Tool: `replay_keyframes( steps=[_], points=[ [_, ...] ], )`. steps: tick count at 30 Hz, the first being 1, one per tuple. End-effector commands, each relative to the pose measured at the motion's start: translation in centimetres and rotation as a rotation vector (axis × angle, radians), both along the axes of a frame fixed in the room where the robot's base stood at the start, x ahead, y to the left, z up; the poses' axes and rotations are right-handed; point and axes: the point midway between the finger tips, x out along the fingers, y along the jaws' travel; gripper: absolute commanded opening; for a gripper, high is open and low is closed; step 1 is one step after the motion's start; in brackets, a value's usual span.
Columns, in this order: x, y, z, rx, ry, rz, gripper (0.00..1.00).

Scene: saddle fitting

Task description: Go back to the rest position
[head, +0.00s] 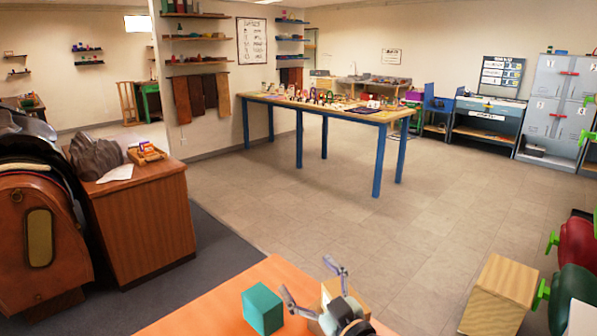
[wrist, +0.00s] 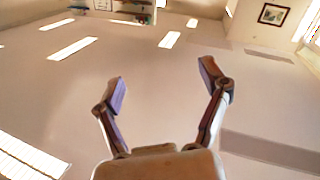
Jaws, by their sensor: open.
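My gripper (head: 308,283) is at the bottom of the head view, over the orange tabletop (head: 185,318). Its two fingers are spread wide apart. In the wrist view my gripper (wrist: 162,84) is also open, with nothing between the fingertips. Beyond the fingers, the wrist view shows a broad pale surface with bright light patches. A teal block (head: 263,309) stands on the orange tabletop just left of my gripper. A tan wooden block (head: 345,294) is right behind my gripper and partly hidden by it.
A wooden cabinet (head: 140,222) and a saddle (head: 38,160) stand at left. A blue-legged worktable (head: 340,113) with many small items is farther back. A wooden box (head: 500,295) and red and green rolls (head: 577,245) are at right. The tiled floor between is clear.

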Motion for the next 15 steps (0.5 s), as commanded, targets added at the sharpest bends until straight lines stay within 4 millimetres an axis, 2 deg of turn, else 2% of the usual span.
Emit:
replay_keyframes(
  steps=[1, 3, 5, 8, 12, 15],
  points=[
    [-2.2, 2.2, 1.0, -0.063, 0.023, 0.083, 0.76],
    [-5.2, 4.1, 0.3, -0.163, 0.134, 0.164, 0.76],
    [-7.7, 4.4, -1.3, -0.238, 0.268, 0.186, 0.76],
    [-11.7, 2.6, -4.6, -0.323, 0.547, 0.128, 0.76],
    [-17.3, -2.3, -9.2, -0.326, 1.002, -0.098, 0.76],
    [-21.4, -5.0, -11.6, -0.278, 1.308, -0.275, 0.76]
  ],
)
